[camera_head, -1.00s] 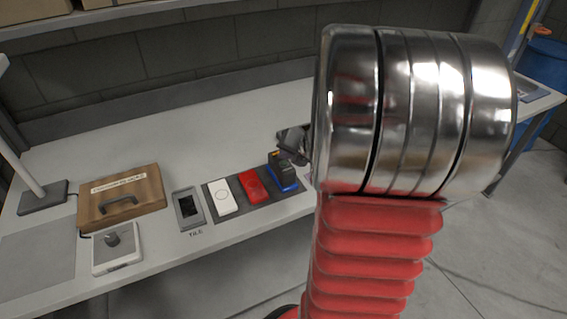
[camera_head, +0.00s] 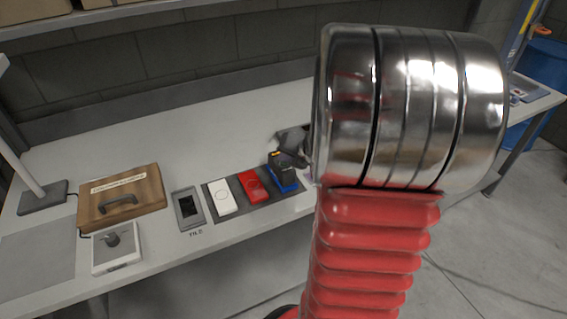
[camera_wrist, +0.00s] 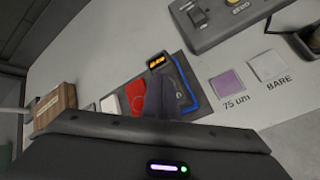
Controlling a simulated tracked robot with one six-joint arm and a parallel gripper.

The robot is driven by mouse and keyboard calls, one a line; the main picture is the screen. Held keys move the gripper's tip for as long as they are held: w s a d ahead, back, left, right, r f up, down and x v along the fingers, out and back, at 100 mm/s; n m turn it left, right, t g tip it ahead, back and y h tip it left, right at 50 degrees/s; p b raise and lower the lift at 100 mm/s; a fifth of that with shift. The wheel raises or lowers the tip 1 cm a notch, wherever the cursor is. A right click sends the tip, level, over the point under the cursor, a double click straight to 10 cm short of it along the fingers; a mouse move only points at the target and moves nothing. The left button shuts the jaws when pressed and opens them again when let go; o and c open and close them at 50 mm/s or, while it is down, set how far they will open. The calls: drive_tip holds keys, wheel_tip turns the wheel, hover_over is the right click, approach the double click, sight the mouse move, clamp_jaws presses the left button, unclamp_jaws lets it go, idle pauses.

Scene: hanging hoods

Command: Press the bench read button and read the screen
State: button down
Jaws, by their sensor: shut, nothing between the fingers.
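A dark hand-held gauge with a lit orange screen (camera_wrist: 157,60) stands on a dark mat in the wrist view, with a blue edge beside it. The screen's digits are too small to read. In the head view the same gauge (camera_head: 283,165) stands at the right end of the mat. My gripper (camera_wrist: 159,82) is shut and empty, its fingers in front of the gauge and hiding part of it; I cannot tell whether they touch. A grey control box (camera_wrist: 237,15) marked ZERO lies farther back. I cannot tell which control is the read button.
A red unit (camera_head: 253,186), a white unit (camera_head: 222,197) and a grey tile piece (camera_head: 188,209) sit left of the gauge. A wooden case (camera_head: 140,195) and a knobbed box (camera_head: 116,249) are farther left. A purple square (camera_wrist: 231,83) and a pale square (camera_wrist: 267,66) lie right.

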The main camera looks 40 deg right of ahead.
sight(286, 167)
drive_tip(key=shift+f, duration=0.2)
idle(0.5)
drive_tip(key=shift+r, duration=0.8)
wheel_tip(286, 167, up, 5)
idle(0.8)
idle(0.8)
